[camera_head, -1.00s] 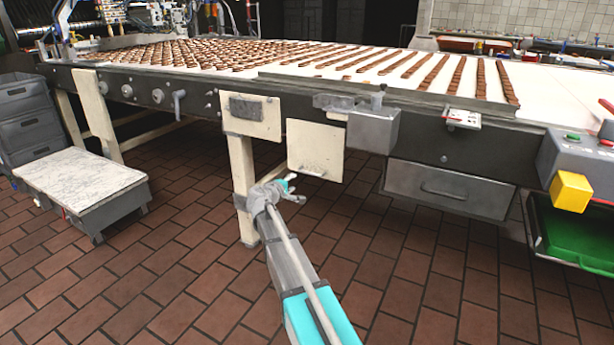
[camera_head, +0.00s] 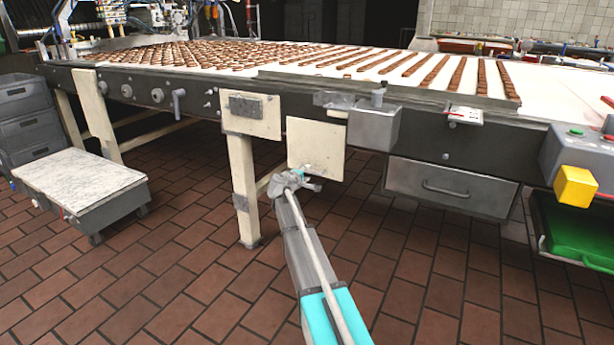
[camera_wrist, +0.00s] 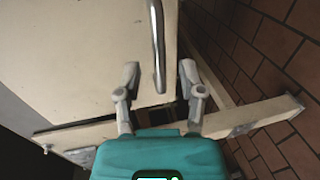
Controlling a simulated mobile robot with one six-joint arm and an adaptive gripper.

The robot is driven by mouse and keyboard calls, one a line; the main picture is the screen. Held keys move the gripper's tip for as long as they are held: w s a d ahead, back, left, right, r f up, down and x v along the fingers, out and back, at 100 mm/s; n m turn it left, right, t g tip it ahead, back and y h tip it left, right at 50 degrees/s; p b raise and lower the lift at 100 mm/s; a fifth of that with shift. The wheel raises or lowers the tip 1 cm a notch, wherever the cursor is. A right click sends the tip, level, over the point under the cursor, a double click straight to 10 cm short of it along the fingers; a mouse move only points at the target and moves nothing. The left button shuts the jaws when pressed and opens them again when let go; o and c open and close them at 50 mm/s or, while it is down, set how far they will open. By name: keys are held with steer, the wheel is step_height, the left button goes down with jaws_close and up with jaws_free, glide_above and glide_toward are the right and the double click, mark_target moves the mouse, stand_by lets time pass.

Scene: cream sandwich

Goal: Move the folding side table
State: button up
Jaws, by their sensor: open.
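The folding side table appears to be the cream flap (camera_head: 316,143) hanging upright on the near side of the long conveyor table. In the wrist view its pale panel (camera_wrist: 95,60) fills the upper left, with a grey metal bar handle (camera_wrist: 156,40) on it. My gripper (camera_head: 310,178) is at the flap's lower edge in the head view and hides the handle there. In the wrist view my gripper (camera_wrist: 159,72) is open, with the handle's lower end lying between its fingertips. The fingers look apart from the handle; whether they touch the panel I cannot tell.
A cream table leg (camera_head: 243,190) stands just left of my gripper. A grey drawer (camera_head: 450,188) hangs under the conveyor to the right, with a yellow box (camera_head: 576,188) beyond. A low white-topped cart (camera_head: 80,178) stands at left. The brick floor in front is clear.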

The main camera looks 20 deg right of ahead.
steer(key=shift+x, duration=1.35)
steer(key=shift+c, duration=0.2)
jaws_close()
steer(key=shift+a+r, duration=0.15)
steer(key=shift+a, duration=0.2)
steer(key=shift+s+d, duration=0.1)
steer(key=shift+d, duration=0.25)
steer(key=shift+s+d, duration=0.1)
